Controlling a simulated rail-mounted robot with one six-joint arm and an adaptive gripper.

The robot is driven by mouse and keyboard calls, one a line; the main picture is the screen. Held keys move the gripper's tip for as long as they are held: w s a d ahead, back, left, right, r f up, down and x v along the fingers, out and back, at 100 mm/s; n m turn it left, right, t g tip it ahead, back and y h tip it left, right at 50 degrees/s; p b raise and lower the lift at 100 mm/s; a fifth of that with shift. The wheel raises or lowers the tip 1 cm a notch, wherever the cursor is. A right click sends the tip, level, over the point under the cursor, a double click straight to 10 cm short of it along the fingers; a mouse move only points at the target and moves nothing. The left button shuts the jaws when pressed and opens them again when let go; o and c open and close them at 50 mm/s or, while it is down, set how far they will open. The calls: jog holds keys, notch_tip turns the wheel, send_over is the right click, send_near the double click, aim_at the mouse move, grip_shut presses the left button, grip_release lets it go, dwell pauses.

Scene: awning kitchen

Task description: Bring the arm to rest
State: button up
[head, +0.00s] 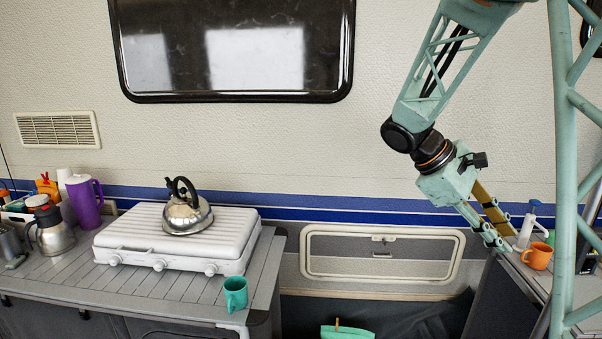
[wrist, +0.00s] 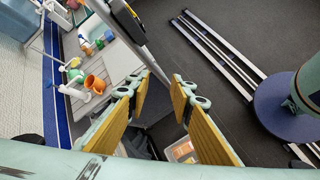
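My arm hangs down from the upper right in the head view. My gripper (head: 498,240) points down and right, with yellow pads on its fingers. It is near an orange mug (head: 538,256) on the right counter, and the mug looks slightly behind and right of the fingertips. In the wrist view my gripper (wrist: 163,78) has its two fingers apart with nothing between them. The orange mug (wrist: 95,83) is left of the fingers there, apart from them.
A kettle (head: 187,212) sits on a white stove (head: 150,245) on the left counter. A teal mug (head: 236,293) stands at that counter's front edge. A purple jug (head: 86,203) and metal pot (head: 52,235) stand farther left. Rails (wrist: 222,55) cross the dark floor.

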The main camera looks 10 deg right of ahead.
jog(key=s+a+r+m+t+y, duration=0.2)
jog(key=s+a+m+t+y, duration=0.1)
jog(key=s+a, duration=1)
jog(key=s+a+r+m+t+y, duration=0.2)
jog(key=s+a+m+t+y, duration=0.1)
jog(key=s+a, duration=1)
jog(key=shift+a+t+y, duration=0.6)
jog(key=shift+a+y, duration=0.7)
jog(key=shift+a, duration=1.5)
jog(key=shift+r, duration=0.1)
jog(key=shift+d, duration=0.1)
